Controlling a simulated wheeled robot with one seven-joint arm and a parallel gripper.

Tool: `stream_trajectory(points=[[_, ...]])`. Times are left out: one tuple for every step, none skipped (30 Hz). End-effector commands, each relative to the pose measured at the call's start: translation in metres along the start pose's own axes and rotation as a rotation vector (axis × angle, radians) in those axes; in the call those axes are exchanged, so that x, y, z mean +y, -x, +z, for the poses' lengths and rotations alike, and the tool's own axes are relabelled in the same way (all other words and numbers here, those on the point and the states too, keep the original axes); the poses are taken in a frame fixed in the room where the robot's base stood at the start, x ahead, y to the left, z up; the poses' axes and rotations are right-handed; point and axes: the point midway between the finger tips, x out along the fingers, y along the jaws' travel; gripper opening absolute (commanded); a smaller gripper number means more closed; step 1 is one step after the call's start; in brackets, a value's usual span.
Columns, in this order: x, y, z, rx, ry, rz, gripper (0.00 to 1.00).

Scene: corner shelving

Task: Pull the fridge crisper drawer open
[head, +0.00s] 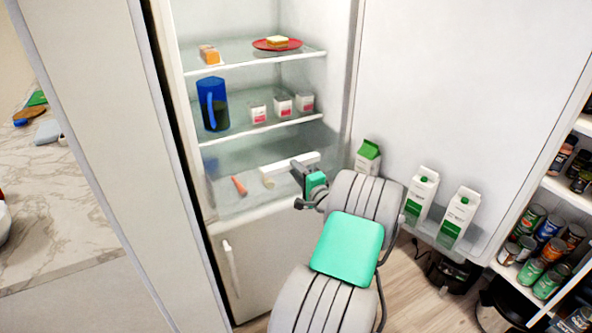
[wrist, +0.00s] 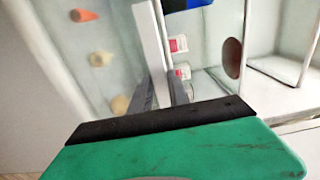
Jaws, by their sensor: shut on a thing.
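The crisper drawer (head: 225,200) is a see-through box at the bottom of the open fridge. A white bar handle (head: 304,158) runs along its upper front; it also shows in the wrist view (wrist: 150,40). A carrot (head: 239,185) and pale round produce show through the drawer. My gripper (head: 298,166) is at the bar, and its two grey fingers (wrist: 162,92) are shut on it in the wrist view. My gripper and arm hide part of the bar and the drawer's right side. How far the drawer stands out is hard to tell.
The fridge door (head: 450,90) is open at the right, with green-and-white cartons (head: 421,190) on its lower rack close to my arm. Shelves above hold a blue pitcher (head: 213,104), small cartons (head: 282,106) and a red plate (head: 270,45). Cans (head: 530,220) stand far right.

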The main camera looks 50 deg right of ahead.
Motion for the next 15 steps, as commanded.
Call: stream_trajectory(points=[[0.0085,0.0012,0.0014,0.000,-0.004,0.014,0.00],[0.0086,0.0011,0.0014,0.000,-0.004,0.015,0.24],[0.0083,0.0011,0.0013,0.000,-0.004,0.014,0.27],[0.0080,0.0010,0.0013,0.000,-0.004,0.014,0.29],[0.0075,0.0009,0.0013,0.000,-0.004,0.013,0.32],[0.0069,0.0007,0.0012,0.000,-0.003,0.012,0.35],[0.0065,0.0006,0.0012,0.000,-0.003,0.011,0.38],[0.0059,0.0005,0.0011,0.000,-0.003,0.010,0.40],[0.0053,0.0004,0.0010,0.000,-0.002,0.009,0.40],[0.0048,0.0003,0.0009,0.000,-0.002,0.008,0.40],[0.0044,0.0002,0.0008,0.000,-0.002,0.007,0.40],[0.0039,0.0002,0.0007,0.000,-0.002,0.007,0.40],[0.0035,0.0001,0.0006,0.000,-0.001,0.006,0.40],[0.0033,0.0001,0.0005,0.000,-0.001,0.006,0.40],[0.0031,0.0007,0.0004,0.000,-0.001,0.005,0.40]])
